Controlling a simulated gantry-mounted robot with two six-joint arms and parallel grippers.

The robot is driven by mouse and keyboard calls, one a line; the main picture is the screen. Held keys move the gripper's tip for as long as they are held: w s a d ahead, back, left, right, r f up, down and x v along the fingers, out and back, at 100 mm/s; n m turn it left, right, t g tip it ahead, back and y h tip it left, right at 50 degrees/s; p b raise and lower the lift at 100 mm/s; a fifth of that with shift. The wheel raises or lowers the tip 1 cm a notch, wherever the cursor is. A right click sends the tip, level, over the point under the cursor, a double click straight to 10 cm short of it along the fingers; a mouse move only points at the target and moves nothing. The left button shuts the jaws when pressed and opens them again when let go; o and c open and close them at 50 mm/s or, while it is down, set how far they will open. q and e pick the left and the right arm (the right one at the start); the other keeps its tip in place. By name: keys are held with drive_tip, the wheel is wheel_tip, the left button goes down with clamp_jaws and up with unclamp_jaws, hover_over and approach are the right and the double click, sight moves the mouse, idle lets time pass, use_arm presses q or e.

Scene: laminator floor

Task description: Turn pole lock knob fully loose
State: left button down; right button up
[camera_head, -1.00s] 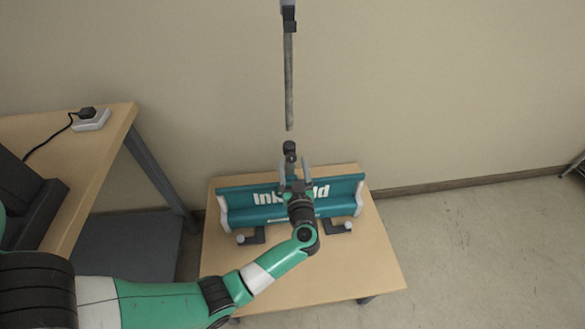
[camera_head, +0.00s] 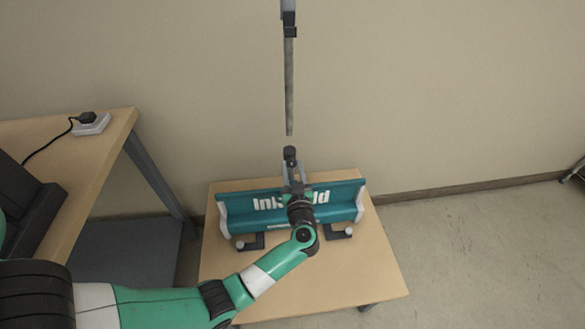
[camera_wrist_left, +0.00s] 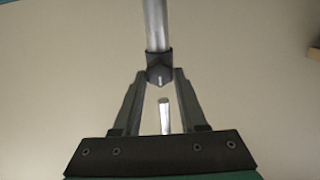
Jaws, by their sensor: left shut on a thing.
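The dark pole lock knob (camera_head: 290,155) stands above the teal banner base in the head view. In the left wrist view it appears as a dark piece (camera_wrist_left: 160,65) at the end of a silver tube (camera_wrist_left: 155,25). My left gripper (camera_head: 291,165) reaches up from the front and is shut on it. In the left wrist view the two fingertips (camera_wrist_left: 159,76) touch it from both sides. A short silver pin (camera_wrist_left: 165,115) shows between the fingers. A grey pole (camera_head: 289,90) hangs in line above, a gap visible below its end. My right gripper is not in view.
The teal banner base (camera_head: 240,207) with white end caps rests on a low wooden table (camera_head: 350,275), partly hidden by my left arm. A taller wooden table (camera_head: 105,145) with a white power socket (camera_head: 92,124) stands at left.

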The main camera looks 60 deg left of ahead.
use_arm(q)
drive_tip(key=shift+r+n+p, duration=0.15)
drive_tip(key=shift+n+p, duration=0.45)
drive_tip(key=shift+p, duration=0.1)
drive_tip(key=shift+n+p, duration=0.9)
drive_tip(key=shift+n, duration=0.2)
drive_tip(key=n+p, duration=0.1)
drive_tip(key=n, duration=0.2)
drive_tip(key=shift+s+n, duration=0.1)
drive_tip(key=shift+n, duration=0.2)
drive_tip(key=n, duration=0.4)
drive_tip(key=shift+f+n+p, duration=0.2)
drive_tip(key=shift+n+p, duration=0.1)
drive_tip(key=shift+p, duration=0.1)
drive_tip(key=n, duration=0.6)
drive_tip(key=shift+f+b, duration=0.1)
drive_tip(key=shift+b, duration=0.3)
drive_tip(key=shift+n, duration=0.3)
drive_tip(key=shift+c, duration=2.4)
unclamp_jaws()
